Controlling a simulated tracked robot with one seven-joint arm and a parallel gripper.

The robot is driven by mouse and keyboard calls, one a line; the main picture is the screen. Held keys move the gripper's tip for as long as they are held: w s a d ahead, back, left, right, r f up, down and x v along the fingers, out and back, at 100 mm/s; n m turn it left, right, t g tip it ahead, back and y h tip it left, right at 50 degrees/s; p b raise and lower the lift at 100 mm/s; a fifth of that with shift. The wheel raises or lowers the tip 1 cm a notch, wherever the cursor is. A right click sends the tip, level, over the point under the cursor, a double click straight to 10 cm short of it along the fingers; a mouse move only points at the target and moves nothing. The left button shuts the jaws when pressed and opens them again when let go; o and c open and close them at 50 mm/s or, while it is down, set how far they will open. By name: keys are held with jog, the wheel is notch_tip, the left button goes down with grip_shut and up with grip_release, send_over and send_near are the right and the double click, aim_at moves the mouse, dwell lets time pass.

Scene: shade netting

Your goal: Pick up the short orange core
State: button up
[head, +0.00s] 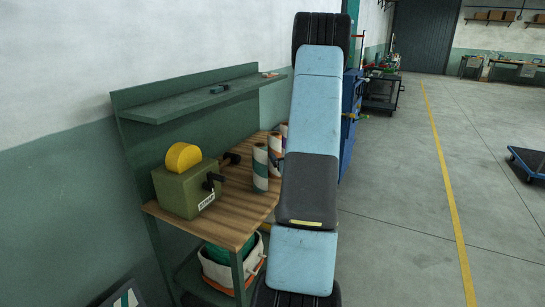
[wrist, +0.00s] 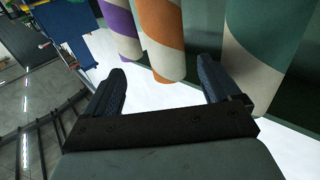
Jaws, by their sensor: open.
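The orange-and-cream striped core (wrist: 160,35) shows in the wrist view, in the gap between my fingers and beyond them. In the head view it stands on the wooden bench top (head: 235,205), partly hidden by my arm and a neighbouring core, and its orange-brown stripes (head: 275,146) are small. My gripper (wrist: 161,68) is open and empty, its two dark fingers pointing toward the cores. I cannot tell whether a finger touches one.
A green-and-cream core (wrist: 262,45) is close at the right finger. A purple-and-cream core (wrist: 119,22) is at the left. A green box (head: 187,192) with a yellow disc (head: 183,156) sits on the bench, under a shelf (head: 200,98). Open floor lies right.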

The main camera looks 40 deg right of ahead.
aim_at(277, 148)
jog(key=x, duration=0.5)
jog(key=shift+w+a, duration=0.1)
jog(key=shift+w, duration=0.4)
jog(key=shift+x, duration=3)
jog(key=shift+a+r, duration=0.15)
jog(key=shift+r, duration=0.05)
jog(key=c, duration=1.5)
jog(key=shift+c, duration=0.3)
jog(key=shift+r, duration=0.15)
